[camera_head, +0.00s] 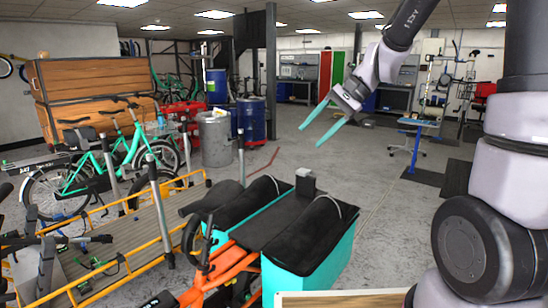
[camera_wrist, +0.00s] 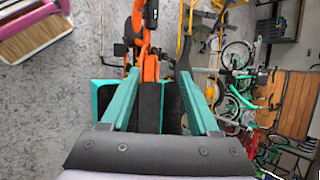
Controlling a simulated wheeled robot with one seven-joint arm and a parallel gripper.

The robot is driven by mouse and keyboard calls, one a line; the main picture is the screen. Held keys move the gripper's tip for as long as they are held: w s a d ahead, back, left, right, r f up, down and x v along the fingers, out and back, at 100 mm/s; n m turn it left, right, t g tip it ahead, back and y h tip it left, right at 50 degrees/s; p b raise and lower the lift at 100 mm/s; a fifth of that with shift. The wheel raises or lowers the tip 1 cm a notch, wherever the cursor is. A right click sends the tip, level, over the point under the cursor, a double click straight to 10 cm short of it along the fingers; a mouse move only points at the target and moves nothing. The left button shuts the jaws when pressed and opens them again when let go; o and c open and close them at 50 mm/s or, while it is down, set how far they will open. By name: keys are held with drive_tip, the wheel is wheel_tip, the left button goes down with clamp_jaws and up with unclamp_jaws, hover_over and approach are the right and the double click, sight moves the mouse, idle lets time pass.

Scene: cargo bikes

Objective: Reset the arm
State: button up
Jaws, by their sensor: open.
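My gripper (camera_head: 322,127) is in the air in the head view, right of centre, with its two teal fingers spread and nothing between them. My arm reaches up on the right and bends down to it. In the wrist view my gripper (camera_wrist: 155,100) shows its fingers apart at the bottom. An orange cargo bike (camera_head: 232,266) with two black-topped teal panniers (camera_head: 318,240) stands below and in front of it. The same bike (camera_wrist: 150,65) and panniers show beyond the fingers in the wrist view, with a gap of free air between.
A yellow-railed wooden platform (camera_head: 140,232) and a green bike (camera_head: 120,150) stand on the left. Blue (camera_head: 251,118) and grey (camera_head: 214,138) barrels and a dark post (camera_head: 270,70) stand behind. A stool (camera_head: 408,140) is at right. The floor between is mostly clear.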

drive_tip(key=s+d+r+n+t+h, duration=0.1)
drive_tip(key=s+d+r+t+h, duration=0.2)
drive_tip(key=s+d+r, duration=0.2)
drive_tip(key=s+d+r+n+t+h, duration=0.1)
drive_tip(key=s+d+r+t+h, duration=0.2)
drive_tip(key=s+d, duration=0.6)
drive_tip(key=shift+s+r+t, duration=0.25)
drive_tip(key=shift+r+t, duration=0.15)
drive_tip(key=shift+r, duration=0.45)
drive_tip(key=shift+w, duration=0.1)
idle(1.6)
